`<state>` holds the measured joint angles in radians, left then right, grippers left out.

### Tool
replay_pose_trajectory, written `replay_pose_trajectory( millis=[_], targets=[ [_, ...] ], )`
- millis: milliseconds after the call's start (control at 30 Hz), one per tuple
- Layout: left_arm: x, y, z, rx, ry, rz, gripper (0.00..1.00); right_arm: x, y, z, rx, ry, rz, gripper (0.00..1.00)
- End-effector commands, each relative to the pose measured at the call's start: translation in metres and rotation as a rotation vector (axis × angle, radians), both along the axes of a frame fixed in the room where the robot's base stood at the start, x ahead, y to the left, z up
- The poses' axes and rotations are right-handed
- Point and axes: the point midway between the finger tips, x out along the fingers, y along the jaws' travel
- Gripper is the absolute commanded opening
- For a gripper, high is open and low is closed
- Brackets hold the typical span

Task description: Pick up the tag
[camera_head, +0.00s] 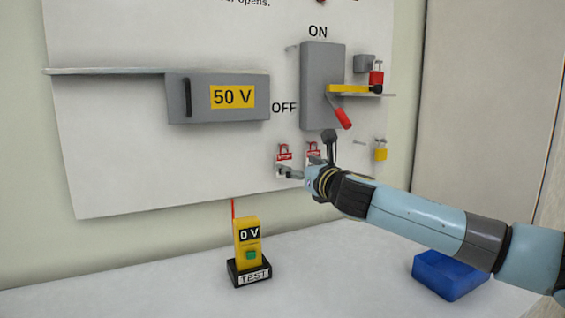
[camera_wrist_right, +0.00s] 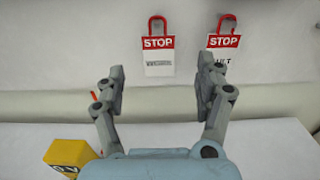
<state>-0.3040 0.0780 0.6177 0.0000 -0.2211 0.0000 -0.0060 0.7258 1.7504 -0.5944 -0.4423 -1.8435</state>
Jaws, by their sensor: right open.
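Two red and white STOP tags hang side by side low on the white panel. In the head view the left tag (camera_head: 284,152) and the right tag (camera_head: 313,149) are small. In the right wrist view the left tag (camera_wrist_right: 158,50) hangs ahead, between the lines of the fingers. The right tag (camera_wrist_right: 222,50) is beyond the right finger, which hides part of its lower edge. My right gripper (camera_head: 290,173) is just in front of and below the tags. Its fingers show open and empty in the right wrist view (camera_wrist_right: 163,84). My left gripper is not in view.
A yellow tester (camera_head: 247,232) stands in a black TEST base on the table. A blue bin (camera_head: 440,274) is under my right arm. Above are a grey switch box (camera_head: 321,75) with a red-tipped lever, a 50 V box (camera_head: 216,98), and a yellow padlock (camera_head: 381,151).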

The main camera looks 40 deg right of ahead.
Motion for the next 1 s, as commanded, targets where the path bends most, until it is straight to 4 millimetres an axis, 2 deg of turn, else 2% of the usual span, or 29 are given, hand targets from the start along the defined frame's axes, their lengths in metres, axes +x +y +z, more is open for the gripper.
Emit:
replay_pose_trajectory(
  millis=[67,167,500,767,800,1000],
  targets=[
    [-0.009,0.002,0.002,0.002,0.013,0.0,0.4,0.01,-0.003,0.001,0.004,-0.002,-0.001,0.71],
    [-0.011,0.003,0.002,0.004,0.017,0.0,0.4,0.017,-0.005,0.001,0.003,-0.002,0.001,0.71],
    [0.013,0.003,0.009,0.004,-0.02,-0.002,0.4,0.061,-0.017,-0.004,0.006,-0.001,0.0,0.71],
    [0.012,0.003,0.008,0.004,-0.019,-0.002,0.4,0.065,-0.018,-0.005,0.002,0.0,0.003,0.71],
    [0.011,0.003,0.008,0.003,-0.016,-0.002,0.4,0.065,-0.018,-0.005,0.002,0.0,0.003,0.7],
    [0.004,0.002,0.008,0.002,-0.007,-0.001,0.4,0.065,-0.018,-0.005,0.002,0.0,0.002,0.44]
  ],
)
